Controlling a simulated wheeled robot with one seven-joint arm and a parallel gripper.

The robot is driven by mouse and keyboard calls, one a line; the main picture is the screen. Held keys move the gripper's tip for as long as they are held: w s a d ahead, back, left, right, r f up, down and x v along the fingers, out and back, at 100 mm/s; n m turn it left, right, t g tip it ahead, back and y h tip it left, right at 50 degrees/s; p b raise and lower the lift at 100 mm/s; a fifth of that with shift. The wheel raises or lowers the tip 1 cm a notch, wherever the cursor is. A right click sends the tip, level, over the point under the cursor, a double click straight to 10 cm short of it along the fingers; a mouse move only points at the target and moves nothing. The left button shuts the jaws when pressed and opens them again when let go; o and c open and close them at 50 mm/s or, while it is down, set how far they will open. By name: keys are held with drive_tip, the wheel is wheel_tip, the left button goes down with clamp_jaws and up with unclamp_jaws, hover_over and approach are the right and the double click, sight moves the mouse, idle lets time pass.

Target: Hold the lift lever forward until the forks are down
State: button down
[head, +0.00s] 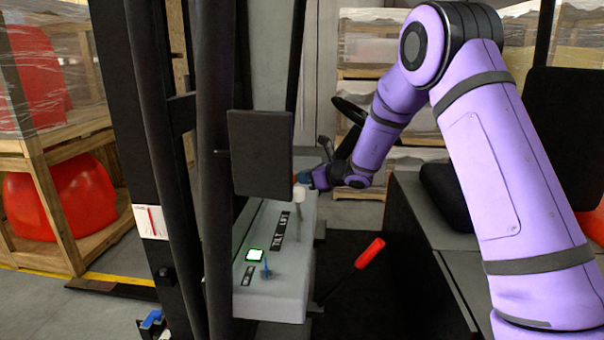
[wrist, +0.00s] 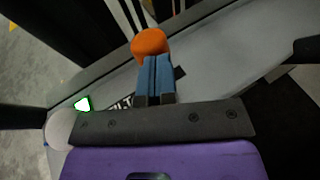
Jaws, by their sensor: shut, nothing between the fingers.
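The grey console (head: 275,285) carries a label strip (head: 280,228) whose words appear to be TILT and LIFT. An orange knob (wrist: 149,42), apparently the lift lever's, stands just beyond my fingertips in the wrist view. My gripper (wrist: 154,68) is shut and empty, its blue fingers close against the knob; I cannot tell whether they touch. In the head view my gripper (head: 303,177) is at the console's far end, partly behind the black panel. A white knob (head: 300,196) stands nearer; it seems to show at left in the wrist view (wrist: 60,128). I cannot identify the forks with certainty.
A black panel (head: 261,155) and dark mast posts (head: 150,120) stand left of my gripper. A red-handled lever (head: 369,252) slants up at right. A steering wheel (head: 350,110) is behind.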

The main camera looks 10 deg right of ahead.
idle(0.4)
drive_tip(key=w+d+f+v, duration=0.1)
drive_tip(key=d+v, duration=0.1)
drive_tip(key=v, duration=1.1)
drive_tip(key=shift+w, duration=0.25)
drive_tip(key=shift+d, duration=0.1)
idle(0.6)
